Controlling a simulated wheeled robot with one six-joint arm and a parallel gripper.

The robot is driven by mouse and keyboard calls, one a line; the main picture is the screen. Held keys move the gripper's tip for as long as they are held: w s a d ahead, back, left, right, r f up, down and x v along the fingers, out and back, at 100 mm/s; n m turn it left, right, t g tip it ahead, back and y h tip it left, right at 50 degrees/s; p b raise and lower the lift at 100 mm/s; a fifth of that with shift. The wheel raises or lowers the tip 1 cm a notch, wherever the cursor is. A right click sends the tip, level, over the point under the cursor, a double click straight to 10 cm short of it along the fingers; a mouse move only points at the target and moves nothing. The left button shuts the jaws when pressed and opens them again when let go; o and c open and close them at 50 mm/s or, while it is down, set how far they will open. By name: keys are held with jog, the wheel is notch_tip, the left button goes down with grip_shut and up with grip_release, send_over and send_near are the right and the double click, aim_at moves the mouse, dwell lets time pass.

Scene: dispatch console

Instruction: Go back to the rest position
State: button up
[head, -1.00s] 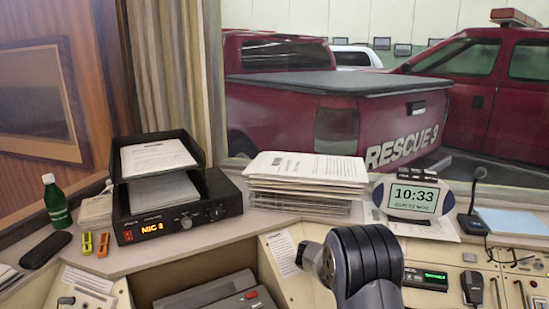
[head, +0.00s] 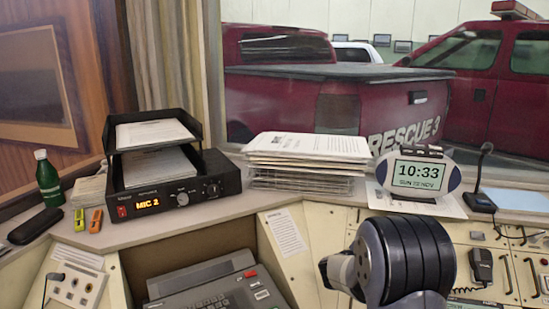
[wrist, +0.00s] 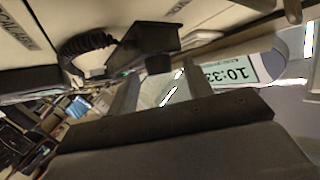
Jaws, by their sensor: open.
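My gripper (wrist: 160,88) shows in the wrist view as two grey fingers standing apart beyond a dark palm. It is open, and nothing shows held between the fingers. The oval clock (wrist: 236,72) with the 10:33 display lies beyond the fingers to the right in that view, apart from them as far as I can tell. In the head view my dark ringed arm stands in front of the console at the lower right, below the clock (head: 418,176). The gripper's fingers cannot be made out there.
A stack of papers (head: 308,150) stands left of the clock. A desk microphone (head: 479,190) stands right of it. The MIC 2 radio unit (head: 175,195) carries a black paper tray (head: 120,133). A green bottle (head: 49,182) stands far left. A grey keypad device (head: 200,285) is low in front.

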jog(key=n+t+b, duration=0.1)
jog(key=n+t+y+b, duration=0.1)
jog(key=n+b, duration=0.1)
jog(key=n+t+y+b, duration=0.1)
jog(key=t+b, duration=0.1)
jog(key=shift+s+d+f, duration=0.2)
jog(key=shift+s+f, duration=0.1)
jog(key=shift+f, duration=0.1)
jog(key=shift+s+d+r+n+t+y+b, duration=0.15)
jog(key=shift+n+t+y+b, duration=0.7)
jog(key=shift+n, duration=0.6)
jog(key=shift+s+d+n+t+y+b, duration=0.15)
jog(key=shift+n+t+y+b, duration=0.7)
jog(key=shift+n, duration=0.6)
jog(key=shift+w+n+y, duration=0.1)
jog(key=shift+n+y, duration=0.3)
jog(key=shift+y, duration=0.1)
jog(key=shift+d+r+n+t+y+p, duration=0.1)
jog(key=shift+n+t+y+p, duration=0.25)
jog(key=shift+n+t+y, duration=0.25)
jog(key=shift+d+n+y+p, duration=0.1)
jog(key=shift+n+y+p, duration=0.6)
jog(key=shift+n, duration=0.1)
